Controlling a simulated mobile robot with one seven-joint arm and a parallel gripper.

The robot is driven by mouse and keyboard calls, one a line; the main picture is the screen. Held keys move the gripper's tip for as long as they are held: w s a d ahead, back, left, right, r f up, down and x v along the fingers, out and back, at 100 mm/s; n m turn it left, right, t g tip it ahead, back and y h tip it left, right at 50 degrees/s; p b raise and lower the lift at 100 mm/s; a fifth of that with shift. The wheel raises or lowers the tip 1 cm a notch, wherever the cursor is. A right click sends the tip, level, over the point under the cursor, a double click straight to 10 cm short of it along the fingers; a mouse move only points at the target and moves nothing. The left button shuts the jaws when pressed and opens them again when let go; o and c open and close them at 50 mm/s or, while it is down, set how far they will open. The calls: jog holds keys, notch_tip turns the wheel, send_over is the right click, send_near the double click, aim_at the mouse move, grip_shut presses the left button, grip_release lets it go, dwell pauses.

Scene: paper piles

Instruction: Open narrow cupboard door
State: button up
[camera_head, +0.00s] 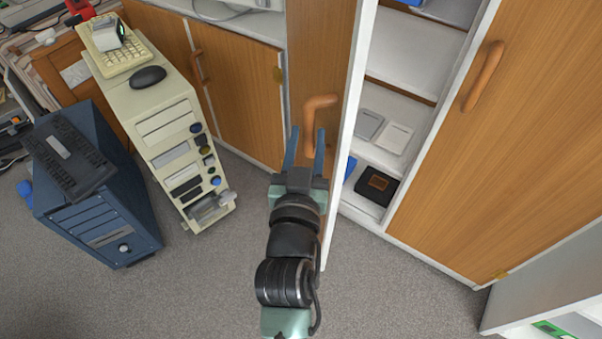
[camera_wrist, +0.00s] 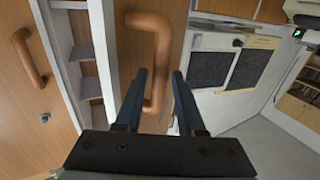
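The narrow cupboard door (camera_head: 338,50) is a tall wooden panel with a white edge. It stands swung out from its cupboard, with shelves (camera_head: 392,100) showing to its right. Its orange-brown handle (camera_head: 321,101) is on the wooden face; it also shows in the wrist view (camera_wrist: 155,22). My gripper (camera_head: 305,134) is open at the lower part of the handle. In the wrist view, the handle's lower end lies between the two dark fingers (camera_wrist: 159,74); I cannot tell whether either finger touches it.
A beige computer tower (camera_head: 160,100) and a blue one (camera_head: 105,215) stand on the carpet to the left. A closed wooden door (camera_head: 455,150) is right of the shelves. A black box (camera_head: 376,186) sits low on the shelves. Carpet (camera_head: 225,285) is clear around my arm.

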jog(key=s, duration=1)
jog(key=shift+s+a, duration=0.15)
jog(key=shift+s, duration=0.1)
jog(key=w+d+r+t+h, duration=0.1)
jog(key=w+r+t, duration=0.2)
jog(key=r, duration=1)
jog(key=w+d+r+t, duration=0.2)
jog(key=r, duration=1.1)
jog(key=s+r+t+y, duration=0.1)
jog(key=s+r+t, duration=0.15)
jog(key=r, duration=0.65)
jog(key=s+r+t+y, duration=0.15)
jog(key=s+r, duration=0.25)
jog(key=r, duration=0.5)
notch_tip(320, 180, up, 33)
jog(key=p, duration=3.2)
jog(key=shift+s+n+h, duration=0.15)
jog(key=shift+n+h, duration=0.15)
jog(key=shift+h, duration=0.15)
